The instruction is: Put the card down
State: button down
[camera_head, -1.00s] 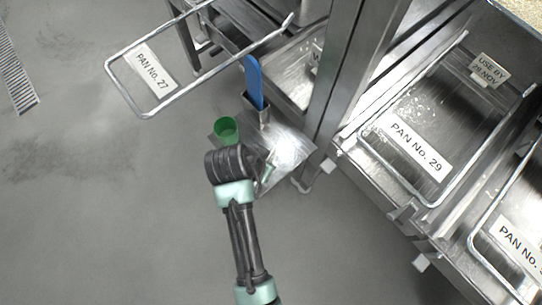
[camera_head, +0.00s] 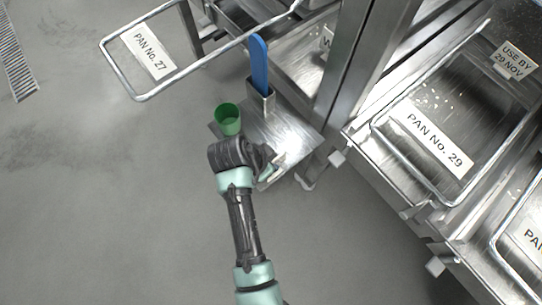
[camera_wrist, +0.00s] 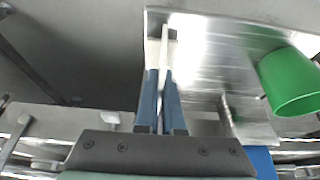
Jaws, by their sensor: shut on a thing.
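The card (camera_wrist: 164,45) shows edge-on in the wrist view as a thin pale strip, upright between the blue fingertips of my gripper (camera_wrist: 161,75). My gripper is shut on it. The card stands over or against the shiny steel plate (camera_wrist: 220,70); whether it touches the plate I cannot tell. In the head view my gripper (camera_head: 270,165) is at the near edge of the steel plate (camera_head: 290,135), largely hidden by my wrist. A small pale piece there (camera_head: 279,158) may be the card.
A green cup (camera_head: 228,120) stands at the plate's left; it also shows in the wrist view (camera_wrist: 290,82). A blue-handled tool (camera_head: 259,65) stands in a steel holder (camera_head: 260,101) behind. Pan No. 27 (camera_head: 149,55) is at the left, Pan No. 29 (camera_head: 433,140) at the right. Open floor lies left.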

jog(key=shift+f, duration=0.3)
jog(key=c, duration=1)
grip_release()
jog(key=shift+c, duration=0.2)
jog(key=p+v, duration=0.3)
jog(key=v, duration=0.9)
jog(key=shift+r, duration=0.15)
jog(key=shift+w, duration=0.1)
